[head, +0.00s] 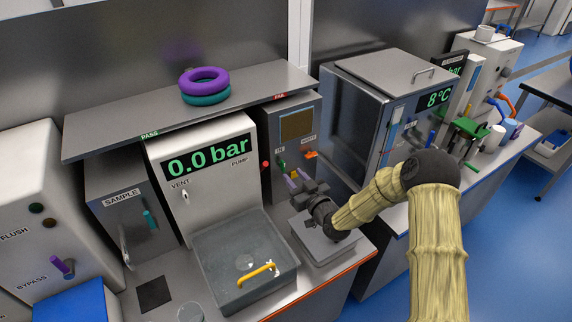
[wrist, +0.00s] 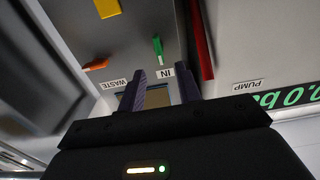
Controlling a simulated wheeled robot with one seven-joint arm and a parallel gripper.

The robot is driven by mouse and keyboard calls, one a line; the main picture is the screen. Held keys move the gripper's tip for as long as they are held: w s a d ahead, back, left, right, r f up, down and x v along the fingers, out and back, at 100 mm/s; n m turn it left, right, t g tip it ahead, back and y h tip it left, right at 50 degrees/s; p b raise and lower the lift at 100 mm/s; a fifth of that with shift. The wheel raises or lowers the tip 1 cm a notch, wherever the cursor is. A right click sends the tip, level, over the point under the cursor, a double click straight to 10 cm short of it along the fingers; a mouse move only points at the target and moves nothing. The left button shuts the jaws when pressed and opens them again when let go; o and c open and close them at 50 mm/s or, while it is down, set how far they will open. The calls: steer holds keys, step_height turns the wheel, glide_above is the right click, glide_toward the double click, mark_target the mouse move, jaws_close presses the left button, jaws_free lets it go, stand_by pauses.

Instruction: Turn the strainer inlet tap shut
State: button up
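The strainer appears to be the dark grey box with a small screen and the labels IN and WASTE (head: 298,122). Its inlet tap looks to be the green handle (head: 282,165) beside IN, also seen in the wrist view (wrist: 157,47), where it stands roughly in line with the picture's upright. An orange handle (head: 311,154) is beside WASTE and lies nearly crosswise in the wrist view (wrist: 96,65). My gripper (head: 294,178) is in front of this box, just below the handles. In the wrist view its purple fingers (wrist: 163,80) are apart and empty, short of the green handle.
A red knob (head: 265,165) is close left of the green tap, on the PUMP unit reading 0.0 bar (head: 205,145). A grey tub with a yellow handle (head: 247,288) stands in front of that unit. A yellow block (wrist: 107,8) shows at the wrist view's top edge.

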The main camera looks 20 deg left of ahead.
mark_target(282, 165)
steer(key=p+x, duration=0.1)
steer(key=x, duration=0.5)
jaws_close()
